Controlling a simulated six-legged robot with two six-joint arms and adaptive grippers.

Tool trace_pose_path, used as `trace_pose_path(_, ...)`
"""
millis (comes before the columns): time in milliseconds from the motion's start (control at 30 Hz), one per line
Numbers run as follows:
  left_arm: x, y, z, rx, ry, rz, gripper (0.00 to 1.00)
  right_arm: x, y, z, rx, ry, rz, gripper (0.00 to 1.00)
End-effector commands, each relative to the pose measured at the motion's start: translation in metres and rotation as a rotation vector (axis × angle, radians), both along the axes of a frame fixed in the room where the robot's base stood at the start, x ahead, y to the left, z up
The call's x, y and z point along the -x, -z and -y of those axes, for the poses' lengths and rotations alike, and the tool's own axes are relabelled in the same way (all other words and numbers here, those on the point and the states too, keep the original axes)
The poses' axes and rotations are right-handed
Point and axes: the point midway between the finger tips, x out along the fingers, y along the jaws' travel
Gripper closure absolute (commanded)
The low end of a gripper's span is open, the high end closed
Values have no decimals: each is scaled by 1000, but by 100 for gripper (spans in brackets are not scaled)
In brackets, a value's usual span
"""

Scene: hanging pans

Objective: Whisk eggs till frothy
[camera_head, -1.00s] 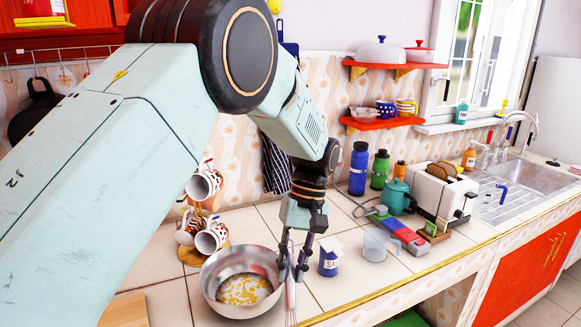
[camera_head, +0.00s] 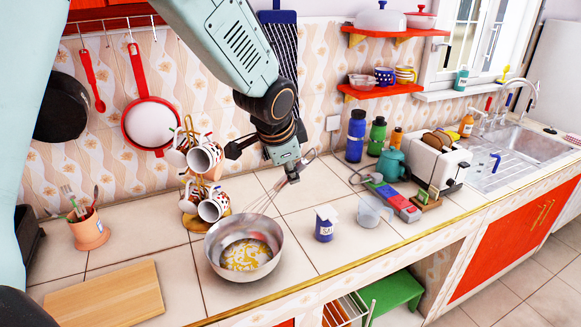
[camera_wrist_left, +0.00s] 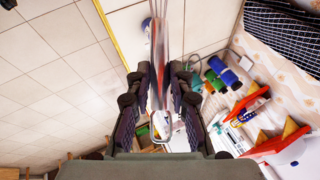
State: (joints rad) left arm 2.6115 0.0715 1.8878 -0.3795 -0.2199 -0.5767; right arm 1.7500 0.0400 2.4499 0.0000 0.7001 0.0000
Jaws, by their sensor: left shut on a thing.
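A metal bowl (camera_head: 214,247) stands on the tiled counter near its front edge. Yellow beaten-looking egg (camera_head: 246,258) lies in its bottom; I cannot tell how frothy it is. My left gripper (camera_head: 292,174) is above the counter, behind and to the right of the bowl. It is shut on a whisk (camera_head: 267,198), whose thin wires slant down left toward the bowl's far rim. I cannot tell if they touch it. In the left wrist view, the whisk (camera_wrist_left: 158,65) shows blurred between the fingers (camera_wrist_left: 160,85). My right gripper is out of view.
Patterned mugs (camera_head: 213,207) hang on a stand close behind the bowl. A salt container (camera_head: 325,226) and a clear measuring cup (camera_head: 372,211) stand to its right. A cutting board (camera_head: 105,297) lies at left. A toaster (camera_head: 432,163) stands farther right.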

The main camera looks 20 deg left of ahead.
Motion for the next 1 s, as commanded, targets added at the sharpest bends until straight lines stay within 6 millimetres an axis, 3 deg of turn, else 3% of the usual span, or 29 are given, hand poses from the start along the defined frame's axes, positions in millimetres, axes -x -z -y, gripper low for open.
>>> trace_pose_path(1000,0,73,0,1,-4,-2,100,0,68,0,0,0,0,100)
